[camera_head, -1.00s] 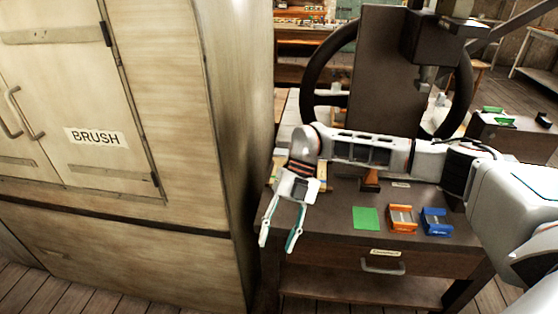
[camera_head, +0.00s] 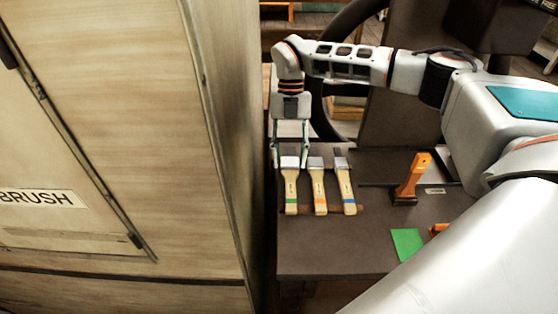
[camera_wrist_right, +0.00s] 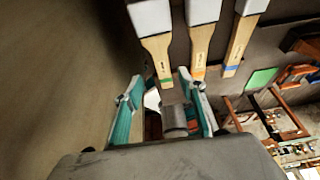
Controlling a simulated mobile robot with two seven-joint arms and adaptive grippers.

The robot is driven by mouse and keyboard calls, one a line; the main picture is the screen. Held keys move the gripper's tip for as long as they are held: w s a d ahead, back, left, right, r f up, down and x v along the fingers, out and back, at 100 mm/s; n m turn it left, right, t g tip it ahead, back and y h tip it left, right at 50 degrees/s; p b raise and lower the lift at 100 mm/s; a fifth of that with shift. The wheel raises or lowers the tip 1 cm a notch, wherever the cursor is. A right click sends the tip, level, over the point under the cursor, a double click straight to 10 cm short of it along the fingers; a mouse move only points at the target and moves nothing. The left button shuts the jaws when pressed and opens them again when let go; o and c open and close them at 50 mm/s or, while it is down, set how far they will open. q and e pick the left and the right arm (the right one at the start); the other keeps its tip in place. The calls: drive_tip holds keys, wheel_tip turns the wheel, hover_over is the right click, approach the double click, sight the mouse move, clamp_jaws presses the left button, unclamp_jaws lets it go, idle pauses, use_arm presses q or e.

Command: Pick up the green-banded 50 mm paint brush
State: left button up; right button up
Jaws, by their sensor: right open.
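The green-banded paint brush (camera_head: 291,190) lies on the dark table, leftmost of three brushes in a row. It has a wooden handle with a green band near its lower end and white bristles at the far end. It also shows in the right wrist view (camera_wrist_right: 158,48), with its green band toward my gripper. My right gripper (camera_head: 290,164) is open and empty, pointing down by the bristle end of this brush. In the right wrist view my gripper's fingers (camera_wrist_right: 160,92) are spread apart; I cannot tell its height above the brush. My left gripper is not in view.
Close to its right lie an orange-banded brush (camera_head: 318,188) and a blue-banded brush (camera_head: 345,188). An orange-handled tool (camera_head: 412,178) stands further right, near a green square (camera_head: 407,244). A tall cabinet labelled BRUSH (camera_head: 130,150) stands close on the left.

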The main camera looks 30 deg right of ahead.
sight(291, 187)
drive_tip(key=shift+f, duration=0.35)
drive_tip(key=shift+s+a+f, duration=0.15)
drive_tip(key=shift+s+f, duration=0.25)
drive_tip(key=shift+f, duration=0.15)
drive_tip(key=shift+s+a+f, duration=0.15)
drive_tip(key=shift+s+f, duration=0.2)
drive_tip(key=shift+f, duration=0.15)
drive_tip(key=shift+x, duration=2.3)
drive_tip(key=shift+d, duration=0.1)
clamp_jaws()
